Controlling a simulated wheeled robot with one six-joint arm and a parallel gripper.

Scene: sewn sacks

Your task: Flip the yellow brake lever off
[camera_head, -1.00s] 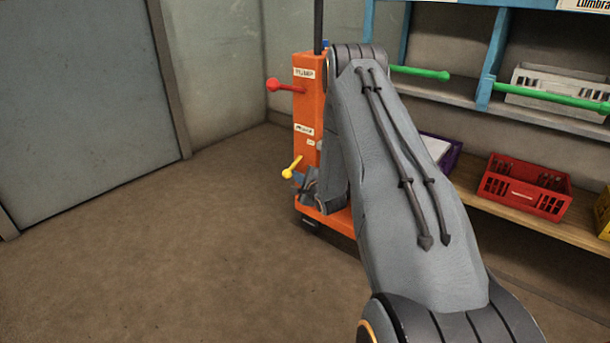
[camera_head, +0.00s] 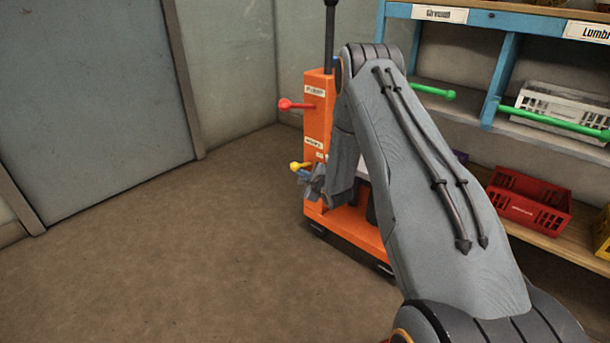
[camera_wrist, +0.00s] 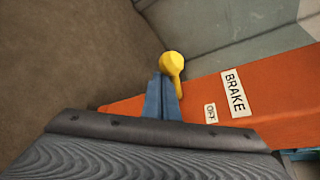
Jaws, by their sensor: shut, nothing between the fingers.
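The yellow brake lever (camera_head: 295,166) sticks out to the left from the lower part of the orange cart column (camera_head: 318,120), roughly level. In the wrist view its round yellow knob (camera_wrist: 172,64) is just beyond my blue fingertips, with its stem running beside them. My gripper (camera_head: 304,176) is shut and empty, just below the lever; its fingers also show in the wrist view (camera_wrist: 161,98). They appear to be against the lever, but contact is hard to tell. A BRAKE label (camera_wrist: 235,93) and a small OFF label (camera_wrist: 211,113) are on the orange face.
A red-knobbed lever (camera_head: 290,104) sticks out higher on the column. The orange cart base (camera_head: 350,232) lies below. A blue shelf unit (camera_head: 500,75) with green rods and a red crate (camera_head: 528,199) stands to the right. The floor at left is clear.

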